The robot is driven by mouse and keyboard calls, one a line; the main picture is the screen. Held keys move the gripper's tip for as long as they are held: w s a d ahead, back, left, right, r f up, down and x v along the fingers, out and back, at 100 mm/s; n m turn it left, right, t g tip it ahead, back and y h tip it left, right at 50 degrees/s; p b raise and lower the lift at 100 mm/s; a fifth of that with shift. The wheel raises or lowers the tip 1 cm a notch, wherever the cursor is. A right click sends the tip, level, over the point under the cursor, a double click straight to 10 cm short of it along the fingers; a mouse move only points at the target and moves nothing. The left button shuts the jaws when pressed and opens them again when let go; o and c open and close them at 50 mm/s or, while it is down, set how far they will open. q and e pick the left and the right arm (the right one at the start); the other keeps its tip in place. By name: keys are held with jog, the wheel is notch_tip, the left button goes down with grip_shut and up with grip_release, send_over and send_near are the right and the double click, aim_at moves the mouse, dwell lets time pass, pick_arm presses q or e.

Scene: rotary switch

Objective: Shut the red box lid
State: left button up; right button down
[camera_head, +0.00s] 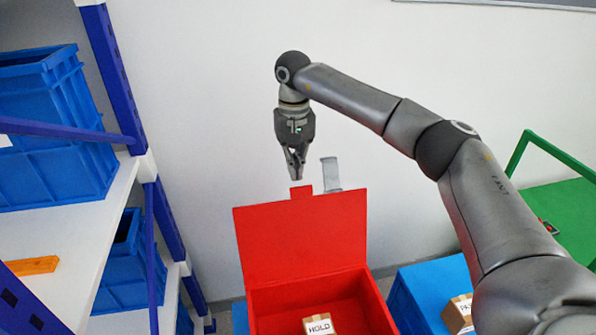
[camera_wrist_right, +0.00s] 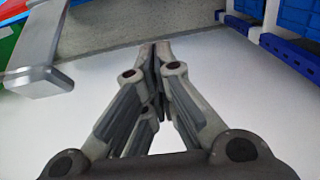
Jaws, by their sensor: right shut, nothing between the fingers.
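The red box (camera_head: 322,297) stands open at the bottom centre of the head view. Its lid (camera_head: 300,236) is raised, with a small tab (camera_head: 301,192) on its top edge. A box labelled HOLD (camera_head: 319,324) lies inside. My right gripper (camera_head: 296,177) points down just above the tab, shut and empty; whether it touches the tab is unclear. In the right wrist view its fingers (camera_wrist_right: 158,50) are together with nothing between them. My left gripper is not in view.
A grey post (camera_head: 331,174) stands behind the lid, right of the gripper. Shelves with blue crates (camera_head: 55,130) are at left. A blue container (camera_head: 433,291) and a green cart (camera_head: 570,205) are at right. A white wall is behind.

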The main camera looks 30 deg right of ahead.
jog(key=shift+s+a+r+p, duration=0.1)
jog(key=shift+s+a+p, duration=0.05)
jog(key=shift+s, duration=0.45)
jog(key=shift+s+a+r+p, duration=0.15)
jog(key=shift+s+a+p, duration=0.05)
jog(key=shift+s, duration=0.45)
jog(key=shift+s+a+r+p, duration=0.1)
jog(key=shift+s+a+p, duration=0.05)
jog(key=shift+s, duration=0.45)
